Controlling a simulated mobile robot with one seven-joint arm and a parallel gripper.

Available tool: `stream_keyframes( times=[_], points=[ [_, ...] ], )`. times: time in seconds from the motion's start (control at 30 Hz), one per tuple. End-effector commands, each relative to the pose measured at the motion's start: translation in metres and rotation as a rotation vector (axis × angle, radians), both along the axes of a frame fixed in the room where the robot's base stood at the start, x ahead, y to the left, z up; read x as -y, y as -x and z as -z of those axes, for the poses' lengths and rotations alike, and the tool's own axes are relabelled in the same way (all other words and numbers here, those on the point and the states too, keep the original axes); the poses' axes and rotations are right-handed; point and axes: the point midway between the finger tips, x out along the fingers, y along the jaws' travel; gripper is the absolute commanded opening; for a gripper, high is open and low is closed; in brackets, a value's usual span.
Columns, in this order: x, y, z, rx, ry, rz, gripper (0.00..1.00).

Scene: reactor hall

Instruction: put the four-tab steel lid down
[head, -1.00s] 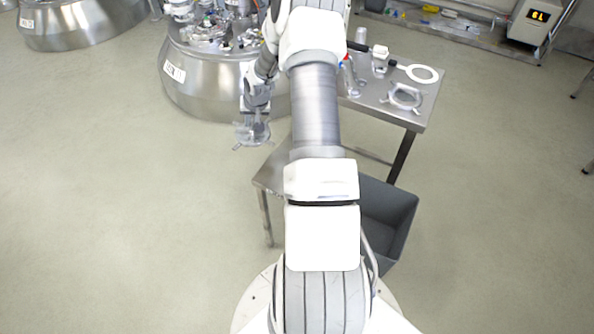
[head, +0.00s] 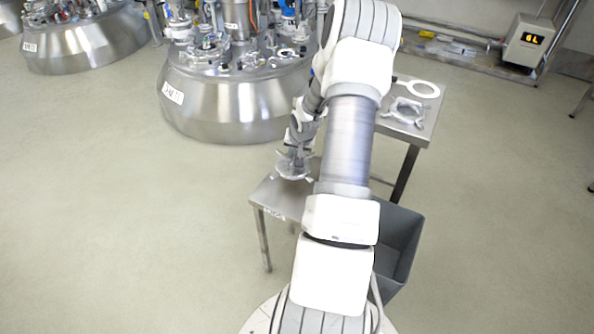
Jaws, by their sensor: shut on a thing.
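The four-tab steel lid (head: 293,172) is a round metal piece with tabs round its rim. My gripper (head: 294,157) is shut on it from above, and the lid is roughly level. The lid shows over the low steel table (head: 277,198), near that table's back edge. I cannot tell whether it touches the top or hangs just above it. My arm hides the right part of this table, and the fingertips are small and partly hidden.
A higher steel table (head: 425,126) at the right holds a clamp ring (head: 408,112) and a white gasket ring (head: 423,89). A grey bin (head: 402,238) stands right of my arm. The steel reactor vessel (head: 228,105) stands behind. The low table's front left is bare.

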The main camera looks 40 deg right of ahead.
Motion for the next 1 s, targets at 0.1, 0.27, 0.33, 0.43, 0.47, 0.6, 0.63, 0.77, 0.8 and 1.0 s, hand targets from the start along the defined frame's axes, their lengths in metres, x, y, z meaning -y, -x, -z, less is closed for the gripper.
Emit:
stream_keyframes(
  times=[0.1,0.27,0.33,0.43,0.47,0.6,0.63,0.77,0.8,1.0],
  points=[
    [-0.002,0.010,0.006,0.002,0.002,-0.001,0.00],
    [-0.003,0.014,0.015,0.003,0.002,-0.002,0.00],
    [-0.003,0.014,0.025,0.003,0.001,0.000,0.00],
    [-0.003,0.013,0.042,0.002,0.002,-0.003,0.00],
    [-0.003,0.013,0.045,0.002,0.001,-0.002,0.00],
    [-0.003,0.013,0.048,0.004,0.002,-0.001,0.00],
    [-0.003,0.013,0.048,0.004,0.002,-0.001,0.00],
    [-0.003,0.013,0.048,0.004,0.002,-0.001,0.00],
    [-0.003,0.013,0.049,0.003,0.002,-0.001,0.00],
    [-0.003,0.014,0.050,0.001,0.001,-0.001,0.41]
  ],
)
